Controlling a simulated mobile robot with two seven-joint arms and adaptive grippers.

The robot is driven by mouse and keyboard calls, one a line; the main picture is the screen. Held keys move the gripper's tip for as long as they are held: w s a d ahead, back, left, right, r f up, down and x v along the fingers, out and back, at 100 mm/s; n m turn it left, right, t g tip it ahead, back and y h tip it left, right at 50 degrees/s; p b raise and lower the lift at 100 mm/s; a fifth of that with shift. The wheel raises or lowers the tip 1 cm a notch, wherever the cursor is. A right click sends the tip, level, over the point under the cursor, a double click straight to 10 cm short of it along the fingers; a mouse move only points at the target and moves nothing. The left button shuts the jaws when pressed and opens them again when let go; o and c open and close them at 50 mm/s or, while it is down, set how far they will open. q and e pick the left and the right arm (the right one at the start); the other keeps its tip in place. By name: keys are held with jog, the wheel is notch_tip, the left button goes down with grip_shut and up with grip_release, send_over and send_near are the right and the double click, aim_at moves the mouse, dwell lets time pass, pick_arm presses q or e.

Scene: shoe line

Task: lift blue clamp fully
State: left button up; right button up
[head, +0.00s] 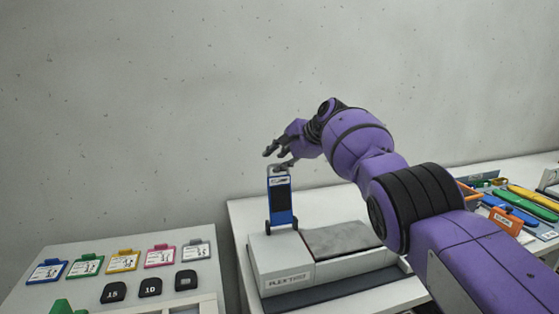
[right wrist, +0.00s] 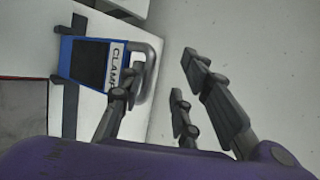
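The blue clamp (head: 280,205) stands upright on the grey machine (head: 283,262), with a dark panel on its front and a grey handle on top. In the right wrist view the clamp (right wrist: 87,62) shows a white "CLAMP" label and its looped handle (right wrist: 151,72). My right gripper (head: 275,158) is at the handle. In the right wrist view its fingers (right wrist: 160,76) are spread. One finger overlaps the handle loop; the others are apart from it on the far side. Whether that finger touches the handle I cannot tell. My left gripper is not in view.
A pale panel (head: 50,292) at the left carries several coloured tags and dark buttons. At the right, a table holds an orange tag (head: 505,220) and several coloured tools. A plain grey wall (head: 130,110) stands behind. The space above the clamp and left of my right arm is clear.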

jog(key=shift+r, duration=0.15)
jog(key=v, duration=1.2)
jog(key=shift+d+f, duration=0.1)
jog(key=shift+f, duration=0.15)
